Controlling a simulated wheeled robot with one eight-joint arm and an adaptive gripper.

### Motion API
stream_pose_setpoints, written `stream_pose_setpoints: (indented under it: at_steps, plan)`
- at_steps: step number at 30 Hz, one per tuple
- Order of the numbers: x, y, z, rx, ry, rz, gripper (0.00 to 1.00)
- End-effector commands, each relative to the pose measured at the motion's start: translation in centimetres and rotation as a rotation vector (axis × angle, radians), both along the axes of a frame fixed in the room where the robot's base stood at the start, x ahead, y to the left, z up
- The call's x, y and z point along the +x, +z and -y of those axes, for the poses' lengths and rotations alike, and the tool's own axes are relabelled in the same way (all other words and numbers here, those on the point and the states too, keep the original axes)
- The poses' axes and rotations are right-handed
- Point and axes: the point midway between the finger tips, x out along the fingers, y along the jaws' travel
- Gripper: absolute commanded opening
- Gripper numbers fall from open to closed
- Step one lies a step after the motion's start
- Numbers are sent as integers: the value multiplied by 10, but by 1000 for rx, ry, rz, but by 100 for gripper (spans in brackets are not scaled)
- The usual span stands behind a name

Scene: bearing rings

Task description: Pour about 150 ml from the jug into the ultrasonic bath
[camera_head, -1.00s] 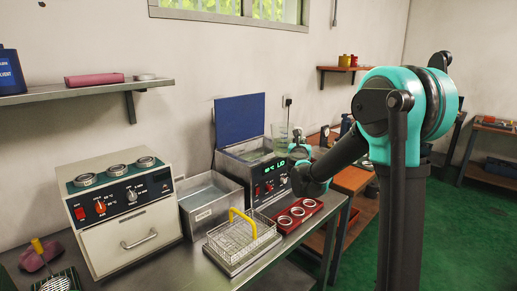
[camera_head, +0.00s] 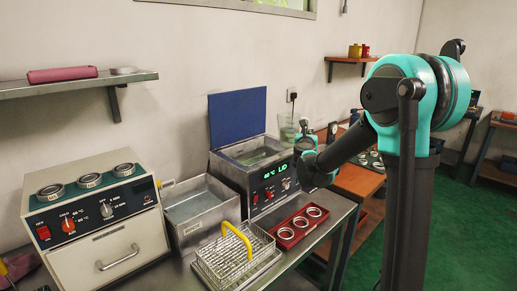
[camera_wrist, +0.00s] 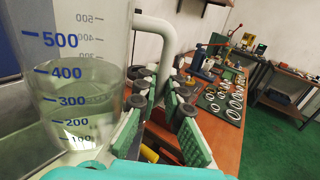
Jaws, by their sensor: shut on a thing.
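The clear jug (camera_wrist: 85,85) fills the left of the wrist view, with blue volume marks and clear liquid reaching roughly the 400 mark. Its pale handle (camera_wrist: 172,35) runs down toward my gripper (camera_wrist: 160,115), which is shut on it; the exact contact is partly hidden. The jug looks close to upright. In the head view the jug (camera_head: 287,128) is a faint clear shape beside my gripper (camera_head: 305,142), at the bath's back right. The ultrasonic bath (camera_head: 271,192) has a lit green display and its blue lid (camera_head: 238,117) stands open, with liquid visible inside.
A steel tank (camera_head: 205,232) with liquid stands left of the bath. A wire basket (camera_head: 238,254) with a yellow handle and a red tray of rings (camera_head: 289,243) sit in front. A beige oven (camera_head: 105,225) is at left. A wooden table (camera_head: 357,182) stands to the right.

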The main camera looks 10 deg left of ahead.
Motion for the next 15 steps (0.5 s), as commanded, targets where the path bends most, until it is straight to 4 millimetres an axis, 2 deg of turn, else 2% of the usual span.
stream_pose_setpoints:
  at_steps: [8, 15]
  plan:
    - [-1, 2, -1, -12, 2, 1, 0]
    - [-2, 12, -4, -92, 4, 11, 0]
